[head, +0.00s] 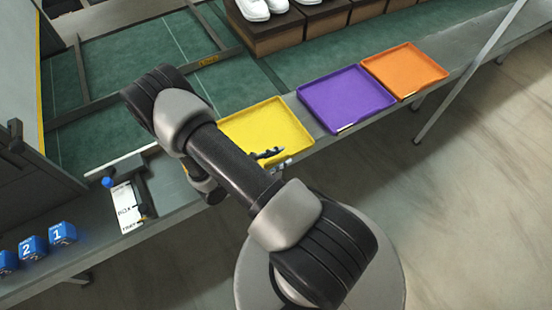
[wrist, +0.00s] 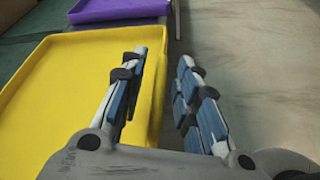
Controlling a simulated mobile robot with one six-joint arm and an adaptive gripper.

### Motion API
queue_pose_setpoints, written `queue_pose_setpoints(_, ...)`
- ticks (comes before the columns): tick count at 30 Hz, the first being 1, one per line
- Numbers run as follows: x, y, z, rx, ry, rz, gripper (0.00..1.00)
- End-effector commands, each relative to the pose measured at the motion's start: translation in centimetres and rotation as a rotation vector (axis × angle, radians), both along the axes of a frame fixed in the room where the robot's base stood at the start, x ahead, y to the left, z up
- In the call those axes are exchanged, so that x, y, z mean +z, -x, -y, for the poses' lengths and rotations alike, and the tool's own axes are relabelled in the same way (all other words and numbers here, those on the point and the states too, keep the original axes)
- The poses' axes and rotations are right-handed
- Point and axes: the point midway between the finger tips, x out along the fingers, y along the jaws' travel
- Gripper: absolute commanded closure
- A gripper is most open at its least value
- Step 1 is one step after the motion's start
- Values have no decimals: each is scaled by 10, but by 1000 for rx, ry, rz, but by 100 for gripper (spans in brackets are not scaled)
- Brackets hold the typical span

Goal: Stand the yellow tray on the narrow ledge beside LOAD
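The yellow tray (head: 262,122) lies flat on the grey ledge at the front of the line, partly behind my arm. My gripper (head: 275,157) is at its near edge in the head view. In the wrist view my gripper (wrist: 166,60) is open, one finger over the yellow tray (wrist: 65,85) and the other outside its rim. The rim runs between the fingers; I cannot tell if either touches it. A small yellow label (head: 208,60), too small to read surely, is on a dark frame bar on the green surface.
A purple tray (head: 348,98) and an orange tray (head: 404,71) lie to the right along the ledge. Shoes on brown boxes (head: 278,38) stand behind. Blue numbered cubes (head: 62,233) and a white sign (head: 127,206) are at the left. Open floor (head: 480,190) lies in front.

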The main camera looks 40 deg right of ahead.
Motion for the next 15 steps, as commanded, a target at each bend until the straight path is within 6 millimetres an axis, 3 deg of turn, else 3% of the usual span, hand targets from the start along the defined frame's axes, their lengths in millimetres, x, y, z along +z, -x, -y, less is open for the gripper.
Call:
queue_pose_setpoints(5, 7, -3, -12, 5, 0, 2, 71)
queue_pose_setpoints(15, 33, -9, -78, 6, 0, 3, 71)
